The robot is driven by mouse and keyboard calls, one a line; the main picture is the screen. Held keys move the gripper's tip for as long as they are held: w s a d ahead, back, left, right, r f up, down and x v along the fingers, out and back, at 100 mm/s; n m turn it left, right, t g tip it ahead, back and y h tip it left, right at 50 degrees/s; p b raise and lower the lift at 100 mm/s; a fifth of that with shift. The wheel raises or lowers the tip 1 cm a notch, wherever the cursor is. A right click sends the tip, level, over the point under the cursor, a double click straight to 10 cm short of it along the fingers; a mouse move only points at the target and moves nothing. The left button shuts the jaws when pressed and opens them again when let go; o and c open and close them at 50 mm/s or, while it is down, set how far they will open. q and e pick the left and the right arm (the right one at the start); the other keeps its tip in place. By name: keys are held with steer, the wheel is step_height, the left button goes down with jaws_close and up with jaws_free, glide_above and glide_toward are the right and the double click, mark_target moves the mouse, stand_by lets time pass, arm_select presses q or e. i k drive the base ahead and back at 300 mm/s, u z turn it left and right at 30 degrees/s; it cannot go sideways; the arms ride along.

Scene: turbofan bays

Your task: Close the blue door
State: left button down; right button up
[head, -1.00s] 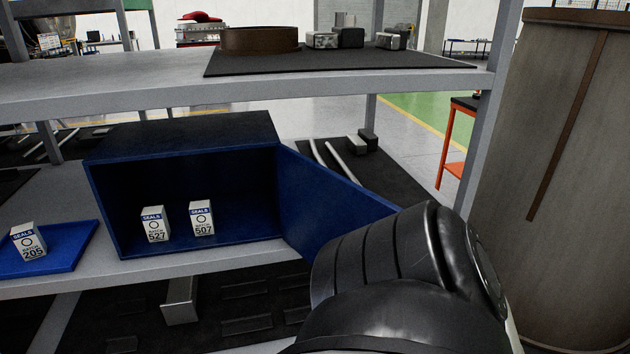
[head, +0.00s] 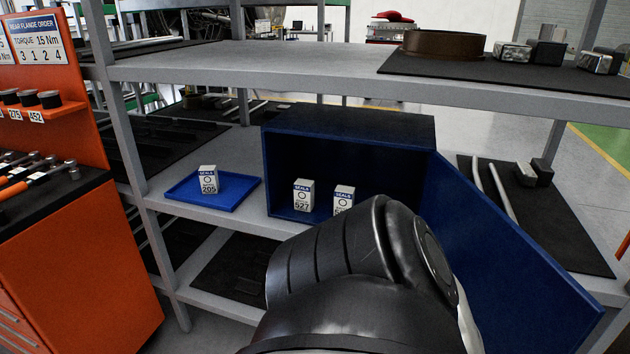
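The blue door (head: 505,260) stands wide open, hinged at the right side of the blue cabinet (head: 350,130) on the middle shelf. Its panel reaches out toward the lower right of the head view. Inside the cabinet stand two white seal boxes, box 527 (head: 303,196) and another box (head: 344,197) whose number is partly hidden by my arm. My black arm link fills the lower middle, in front of the cabinet opening and left of the door. Neither gripper shows. I cannot tell whether the arm touches the door.
A blue tray (head: 228,195) with seal box 205 (head: 208,180) lies left of the cabinet. An orange tool cabinet (head: 75,265) stands at the left. The upper shelf (head: 260,62) carries a brown ring (head: 444,44) and metal blocks. A black mat (head: 560,230) lies behind the door.

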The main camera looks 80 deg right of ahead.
mark_target(521, 301)
steer(key=k, duration=2)
steer(key=z, duration=1.8)
steer(key=i, duration=1)
steer(key=z, duration=0.05)
steer(key=k, duration=0.2)
steer(key=u, duration=0.15)
